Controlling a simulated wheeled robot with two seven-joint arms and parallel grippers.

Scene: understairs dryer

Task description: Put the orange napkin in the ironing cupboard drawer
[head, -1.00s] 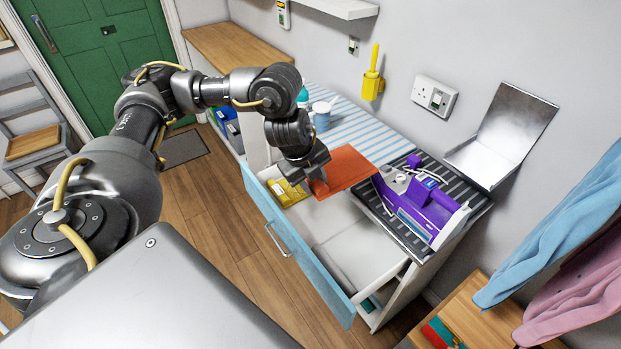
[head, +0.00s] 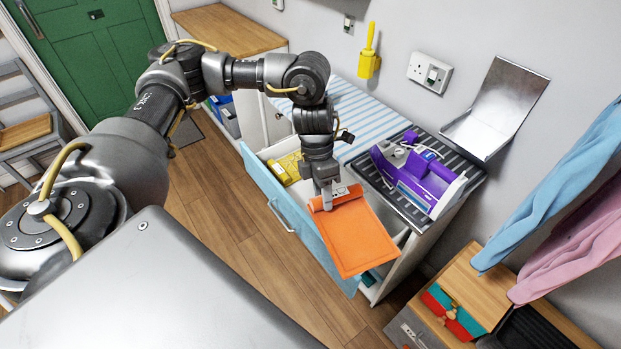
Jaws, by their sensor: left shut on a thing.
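The napkin hangs nearly flat in the air above the open drawer. The drawer (head: 285,207), with a light blue front and a bar handle, is pulled out of the white ironing cupboard. The napkin hides much of the drawer's right part, and its lower end reaches over the drawer front. A yellow folded item (head: 286,168) lies in the drawer's left end. My right gripper is not in view.
A striped ironing surface (head: 366,118) tops the cupboard. A purple iron (head: 415,180) rests on a dark ribbed tray, with a metal flap (head: 497,108) behind. A wooden stand (head: 470,290) with a red and teal item is at lower right. Blue and pink garments hang right.

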